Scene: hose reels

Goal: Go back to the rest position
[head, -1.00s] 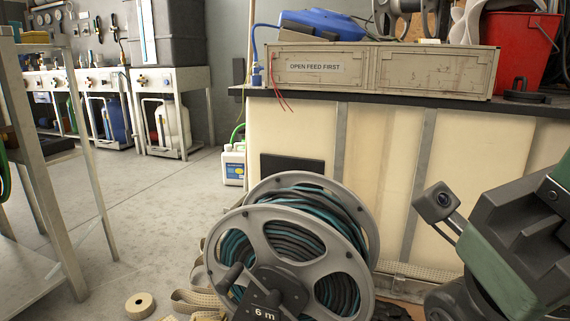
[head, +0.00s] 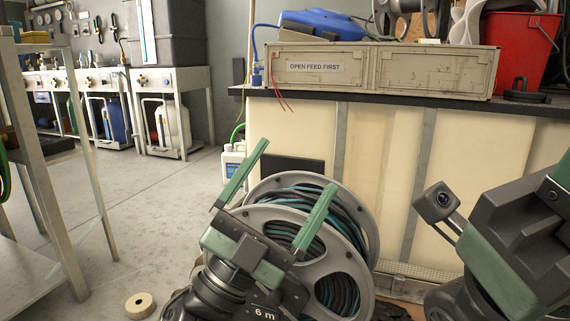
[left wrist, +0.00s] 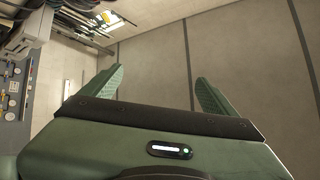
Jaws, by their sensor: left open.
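My left gripper (head: 298,165) points upward in front of the hose reel, with its two green fingers wide apart and nothing between them. In the left wrist view the fingers (left wrist: 159,75) are also spread and empty. The grey hose reel (head: 362,272) holds dark and teal hose (head: 337,293) and carries a "6 m" label. My left gripper and wrist hide its left and middle parts. Part of my right arm shows at the right edge, but its fingers do not show.
A bench with cream panels (head: 385,170) stands behind the reel, bearing a drawer unit (head: 430,72) and a red bucket (head: 510,45). A metal rack (head: 60,190) stands at left. A tape roll (head: 139,305) lies on the floor. Floor between rack and reel is mostly clear.

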